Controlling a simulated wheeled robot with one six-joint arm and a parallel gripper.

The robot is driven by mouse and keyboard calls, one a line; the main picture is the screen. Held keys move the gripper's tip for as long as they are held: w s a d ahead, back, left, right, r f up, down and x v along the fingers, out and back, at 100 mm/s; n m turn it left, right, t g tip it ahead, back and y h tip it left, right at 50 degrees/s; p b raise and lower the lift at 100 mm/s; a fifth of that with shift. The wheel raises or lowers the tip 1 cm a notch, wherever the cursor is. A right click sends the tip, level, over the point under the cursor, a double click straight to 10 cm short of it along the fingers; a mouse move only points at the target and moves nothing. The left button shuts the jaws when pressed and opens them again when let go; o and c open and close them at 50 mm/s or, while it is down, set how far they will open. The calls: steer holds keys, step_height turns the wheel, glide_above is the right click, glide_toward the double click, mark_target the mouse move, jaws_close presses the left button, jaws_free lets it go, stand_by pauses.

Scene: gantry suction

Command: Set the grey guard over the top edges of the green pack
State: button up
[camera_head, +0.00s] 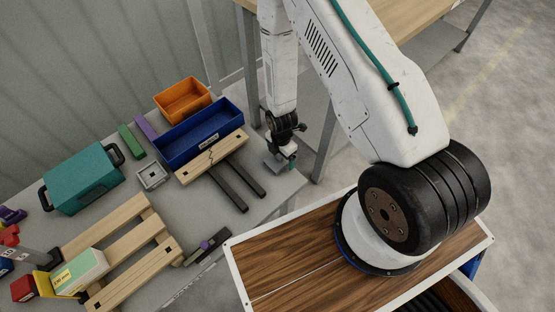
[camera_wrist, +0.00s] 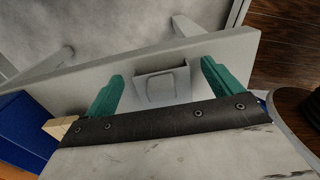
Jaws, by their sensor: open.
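The grey guard (camera_wrist: 163,86) is a small angular piece with a rounded square outline on its face. In the wrist view it lies between the teal fingers of my gripper (camera_wrist: 162,70), which is open, with gaps on both sides. In the head view the guard (camera_head: 274,163) sits at the right end of the grey table, partly hidden by my gripper (camera_head: 288,160). The green pack (camera_head: 82,270), a pale green and white box with a yellow label, is at the lower left by the wooden slats. A yellow piece and a red piece are beside it.
A blue bin (camera_head: 199,133) and an orange bin (camera_head: 183,100) stand at the table's back. A teal case (camera_head: 82,180), wooden slats (camera_head: 127,233) and two dark bars (camera_head: 228,186) occupy the table. The table's edge (camera_head: 295,188) is close to my gripper.

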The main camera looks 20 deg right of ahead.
steer(key=shift+f, duration=0.15)
steer(key=c, duration=1.1)
steer(key=shift+o, duration=0.2)
